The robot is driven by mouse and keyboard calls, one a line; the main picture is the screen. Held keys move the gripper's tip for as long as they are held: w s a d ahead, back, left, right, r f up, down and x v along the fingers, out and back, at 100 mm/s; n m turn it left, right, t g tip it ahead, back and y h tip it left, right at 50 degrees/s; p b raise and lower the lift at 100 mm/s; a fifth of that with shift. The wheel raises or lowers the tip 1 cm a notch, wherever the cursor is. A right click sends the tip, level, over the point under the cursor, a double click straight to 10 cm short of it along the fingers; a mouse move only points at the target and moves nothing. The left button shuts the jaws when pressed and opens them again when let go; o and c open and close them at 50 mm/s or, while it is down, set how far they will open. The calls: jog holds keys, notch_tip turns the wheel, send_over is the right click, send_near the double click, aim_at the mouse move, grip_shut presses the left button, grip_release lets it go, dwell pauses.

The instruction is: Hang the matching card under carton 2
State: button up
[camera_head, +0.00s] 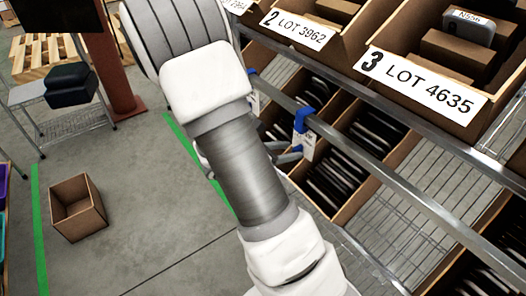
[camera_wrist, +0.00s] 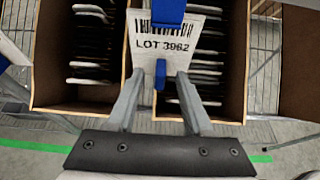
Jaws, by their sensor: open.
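Carton 2 (camera_head: 318,45) stands tilted on the upper shelf, its front label reading "2 LOT 3962". A white card (camera_wrist: 183,27) with a barcode and "LOT 3962" hangs from a blue clip (camera_wrist: 168,10) in the wrist view. My gripper (camera_wrist: 160,73) is open, with its fingertips at either side of the card's lower edge and a small blue tab between them. In the head view a card (camera_head: 309,146) under a blue clip (camera_head: 303,119) hangs at the front rail, beside my gripper's fingers, which my arm largely hides.
Carton 3 (camera_head: 450,112), labelled "3 LOT 4635", stands right of carton 2. Lower cartons (camera_head: 352,160) hold dark, flat items. Another blue clip (camera_head: 253,73) is partly behind my arm. An open box (camera_head: 78,208) stands on the floor at left, with clear floor beside it.

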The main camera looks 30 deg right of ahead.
jog(key=p+v, duration=0.3)
jog(key=v, duration=1.3)
jog(key=s+a+r+m+t+y+p, duration=0.1)
jog(key=s+a+r+m+y+p, duration=0.1)
jog(key=r+m, duration=0.4)
jog(key=s+a+r+m+t+y+p, duration=0.2)
jog(key=s+r+m+y+p, duration=0.3)
jog(key=r, duration=0.6)
jog(key=s+a+r+m+t+y+p, duration=0.1)
jog(key=s+a+r+m+y+p, duration=0.2)
jog(key=r, duration=0.6)
jog(key=s+m+y+p, duration=0.1)
jog(key=s+m+y, duration=0.1)
jog(key=m+y, duration=0.1)
jog(key=shift+s+a+r+m, duration=0.2)
jog(key=shift+r+m, duration=0.1)
jog(key=shift+m, duration=0.6)
